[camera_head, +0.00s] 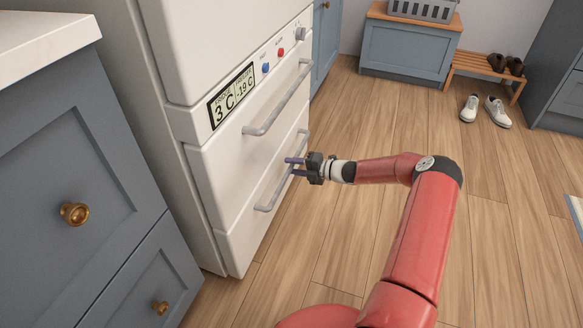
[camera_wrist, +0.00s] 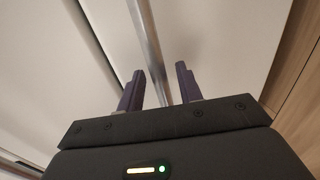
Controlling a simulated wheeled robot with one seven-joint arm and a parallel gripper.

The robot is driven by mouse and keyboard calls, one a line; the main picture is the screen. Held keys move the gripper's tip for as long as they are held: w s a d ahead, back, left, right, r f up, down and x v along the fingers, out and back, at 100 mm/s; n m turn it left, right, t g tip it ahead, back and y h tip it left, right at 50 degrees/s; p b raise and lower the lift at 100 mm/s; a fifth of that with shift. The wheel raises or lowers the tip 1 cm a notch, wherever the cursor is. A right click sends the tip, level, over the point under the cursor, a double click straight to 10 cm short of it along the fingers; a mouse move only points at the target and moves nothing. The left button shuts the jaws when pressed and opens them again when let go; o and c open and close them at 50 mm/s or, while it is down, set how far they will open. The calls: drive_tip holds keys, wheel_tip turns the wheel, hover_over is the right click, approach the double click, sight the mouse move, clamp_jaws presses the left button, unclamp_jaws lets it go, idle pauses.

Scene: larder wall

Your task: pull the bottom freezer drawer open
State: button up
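The bottom freezer drawer (camera_head: 245,225) is the lowest white front of the fridge-freezer in the head view and looks flush with the drawer above. Its grey bar handle (camera_head: 268,203) slants across the front and also shows in the wrist view (camera_wrist: 147,35). My gripper (camera_head: 290,166) is at the handle's middle, reaching in from the right. Neither finger visibly presses on the bar. The fingertips partly hide the handle in the head view.
The upper freezer drawer (camera_head: 222,155) with its own handle (camera_head: 283,98) is just above. Grey-blue cabinets (camera_head: 60,150) stand at the left. The wooden floor (camera_head: 340,230) before the drawer is clear. Shoes (camera_head: 485,110) and a bench (camera_head: 490,68) are far right.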

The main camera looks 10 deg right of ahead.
drive_tip(key=shift+w+a+f, duration=0.15)
drive_tip(key=shift+w+a, duration=0.1)
drive_tip(key=shift+a, duration=0.15)
drive_tip(key=shift+c, duration=0.5)
clamp_jaws()
drive_tip(key=shift+d, duration=0.1)
drive_tip(key=f+v, duration=0.3)
drive_tip(key=v, duration=1.2)
drive_tip(key=d+f+p+v, duration=0.1)
drive_tip(key=f+v, duration=0.2)
drive_tip(key=v, duration=1.3)
drive_tip(key=shift+s, duration=0.45)
drive_tip(key=shift+f, duration=0.1)
drive_tip(key=shift+p, duration=0.3)
